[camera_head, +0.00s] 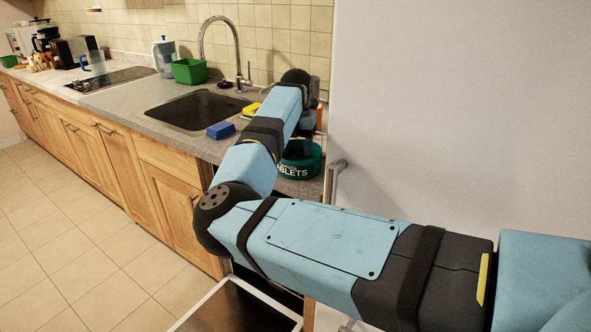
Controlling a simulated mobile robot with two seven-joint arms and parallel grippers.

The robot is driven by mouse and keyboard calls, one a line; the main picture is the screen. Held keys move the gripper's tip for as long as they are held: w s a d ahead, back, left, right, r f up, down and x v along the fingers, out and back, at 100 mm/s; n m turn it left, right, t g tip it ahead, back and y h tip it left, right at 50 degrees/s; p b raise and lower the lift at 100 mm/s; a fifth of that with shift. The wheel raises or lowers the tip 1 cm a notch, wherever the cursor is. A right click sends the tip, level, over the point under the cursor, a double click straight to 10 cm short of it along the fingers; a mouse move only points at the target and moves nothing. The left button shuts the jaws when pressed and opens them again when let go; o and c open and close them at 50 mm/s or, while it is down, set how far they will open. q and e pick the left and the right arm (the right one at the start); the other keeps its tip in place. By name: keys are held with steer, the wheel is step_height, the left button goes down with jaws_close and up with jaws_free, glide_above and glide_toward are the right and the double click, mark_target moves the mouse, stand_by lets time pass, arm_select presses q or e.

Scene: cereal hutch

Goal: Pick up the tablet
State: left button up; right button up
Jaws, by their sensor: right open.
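A green round tub (314,170) with white lettering that reads "TABLETS" stands on the right end of the counter, near the sink. No loose tablet can be made out; the tub's inside is mostly hidden behind my arm and gripper. My right arm reaches in from the right and bends over the counter. My right gripper (305,143) points down over the tub, small and dark, and is open. Whether its fingers touch anything inside the tub cannot be told. My left gripper is not in view.
A blue sponge (220,130) lies at the sink's (198,109) front edge, and a yellow sponge (251,109) lies to its right. A green box (189,71) stands behind the sink. An open appliance door (236,308) sticks out below the counter. A white panel (450,110) stands at right.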

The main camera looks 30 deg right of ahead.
steer(key=shift+w+f+b, duration=0.2)
steer(key=shift+f+b, duration=0.1)
steer(key=shift+f, duration=2.45)
steer(key=c, duration=0.7)
